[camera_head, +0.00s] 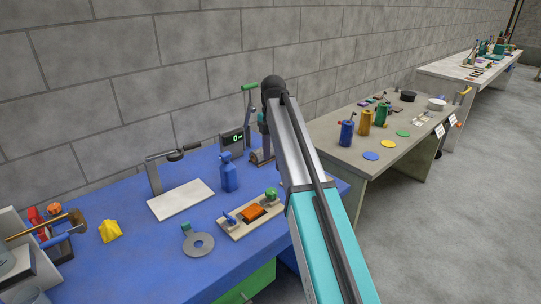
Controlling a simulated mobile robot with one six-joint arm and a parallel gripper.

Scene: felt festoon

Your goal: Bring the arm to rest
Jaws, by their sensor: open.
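My arm (325,230) reaches up from the bottom right of the head view, with a teal lower part and a grey upper part. It ends at a dark rounded joint (273,86) above the back of the blue bench (130,265). A small teal part shows just left of the arm below that joint; I cannot tell whether it is mine. My gripper is not visible, and whatever lies behind the arm is hidden.
The blue bench holds a white board (180,200), blue bottle (229,174), tray with an orange block (252,212), grey ring (199,244), yellow piece (110,231) and green-handled lever device (250,100). A grey table (350,153) with coloured cylinders stands right. Right floor is clear.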

